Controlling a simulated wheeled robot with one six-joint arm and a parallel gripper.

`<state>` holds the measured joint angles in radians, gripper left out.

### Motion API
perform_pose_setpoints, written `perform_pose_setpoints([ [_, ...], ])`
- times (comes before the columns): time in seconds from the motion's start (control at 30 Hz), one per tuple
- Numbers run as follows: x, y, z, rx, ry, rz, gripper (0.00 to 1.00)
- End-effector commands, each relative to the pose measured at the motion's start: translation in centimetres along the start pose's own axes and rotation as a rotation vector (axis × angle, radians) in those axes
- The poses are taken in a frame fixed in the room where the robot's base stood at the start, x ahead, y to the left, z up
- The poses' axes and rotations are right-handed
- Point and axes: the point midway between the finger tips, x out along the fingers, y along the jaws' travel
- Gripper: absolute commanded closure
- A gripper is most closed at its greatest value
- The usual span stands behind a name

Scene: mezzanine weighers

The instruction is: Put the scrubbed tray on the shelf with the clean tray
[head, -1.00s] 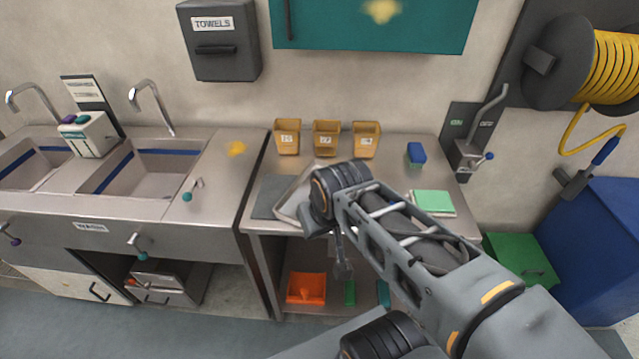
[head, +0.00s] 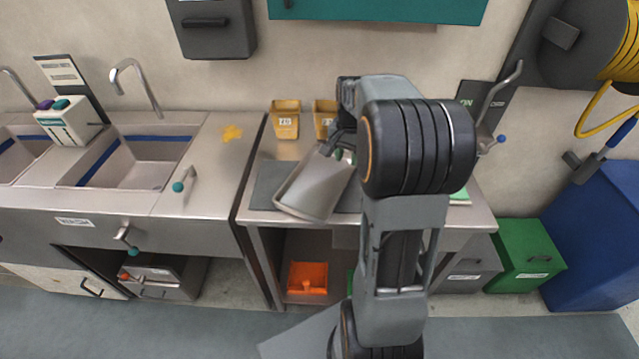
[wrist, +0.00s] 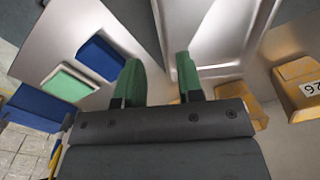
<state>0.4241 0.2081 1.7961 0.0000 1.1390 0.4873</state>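A light grey metal tray (head: 312,192) lies at a slant over the dark mat on the steel table; I take it to be the scrubbed tray. Its pale inside and raised rim also show in the wrist view (wrist: 208,38). My gripper (head: 345,154) is at the tray's far right edge, pointing down. In the wrist view its green fingers (wrist: 158,78) stand apart, with a tray edge running toward the gap between them. Whether they touch it I cannot tell. My arm hides part of the table. I see no second tray.
Yellow bins (head: 285,119) stand at the table's back. A blue block (wrist: 100,57) and a green-topped block (wrist: 68,82) lie beside the tray. Sinks (head: 130,165) are left; green (head: 525,255) and blue (head: 595,240) bins stand right.

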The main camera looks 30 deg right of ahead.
Motion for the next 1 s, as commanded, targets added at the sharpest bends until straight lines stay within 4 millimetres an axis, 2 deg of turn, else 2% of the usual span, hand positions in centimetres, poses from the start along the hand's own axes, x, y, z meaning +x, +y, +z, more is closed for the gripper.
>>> perform_pose_setpoints([
  [0.1,2.2,0.0,0.1,-0.001,-0.003,0.002,0.66],
  [0.23,4.1,-0.1,0.1,-0.003,-0.002,0.001,0.66],
  [0.57,6.2,-0.1,0.2,-0.004,-0.001,0.001,0.66],
  [0.8,9.5,0.0,0.4,-0.004,-0.002,0.001,0.66],
  [1.0,10.8,0.0,0.4,-0.004,0.001,0.000,0.66],
])
